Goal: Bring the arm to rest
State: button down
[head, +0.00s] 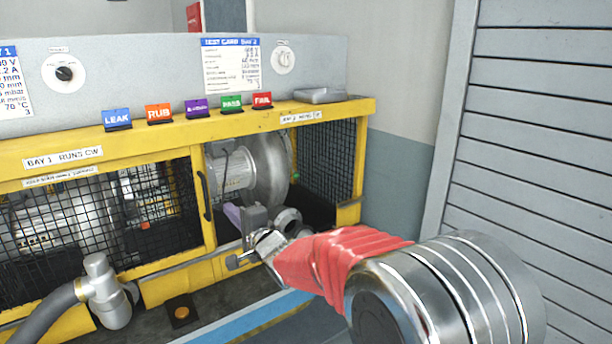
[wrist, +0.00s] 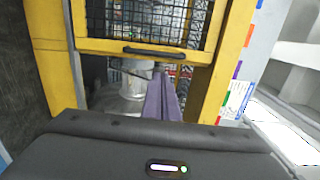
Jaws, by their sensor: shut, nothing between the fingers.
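My arm reaches in from the lower right of the head view in a red sleeve. My gripper (head: 231,212) is at the opening of the right-hand bay, in front of the grey blower (head: 266,170). In the wrist view my gripper's purple fingers (wrist: 161,85) lie together with nothing between them. They point into the bay, where part of the blower (wrist: 133,85) shows. The head view does not show clearly whether the fingertips touch anything.
The yellow bench frame (head: 355,150) and mesh panels surround the bay. A sliding mesh door (head: 180,200) with a black handle is at the left. Coloured tags, LEAK to FAIL (head: 262,100), and a grey tray (head: 320,95) are on top. A grey hose (head: 50,312) is lower left.

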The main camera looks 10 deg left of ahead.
jog(key=s+a+f+n+g+y, duration=0.1)
jog(key=s+f+n+g, duration=0.15)
jog(key=s, duration=0.25)
jog(key=s+a+f+n+g+y, duration=0.1)
jog(key=s+a+f+g, duration=0.1)
jog(key=s+f+g, duration=0.3)
jog(key=s+d+f+n+g+h, duration=0.2)
jog(key=s+d+n+g+h, duration=0.15)
jog(key=s+d, duration=0.65)
jog(key=s+d+t+h, duration=0.1)
jog(key=s+d+h, duration=0.2)
jog(key=d, duration=0.9)
jog(key=s+d+r+n+t+h, duration=0.1)
jog(key=s+d+h, duration=0.3)
jog(key=s+d, duration=0.4)
jog(key=s+d+r+n+t+h, duration=0.1)
jog(key=s+d+h, duration=0.3)
jog(key=d, duration=1.1)
jog(key=s, duration=0.2)
jog(key=shift+s+d+r+t, duration=0.2)
jog(key=shift+s+d+t, duration=0.1)
jog(key=shift+d, duration=0.1)
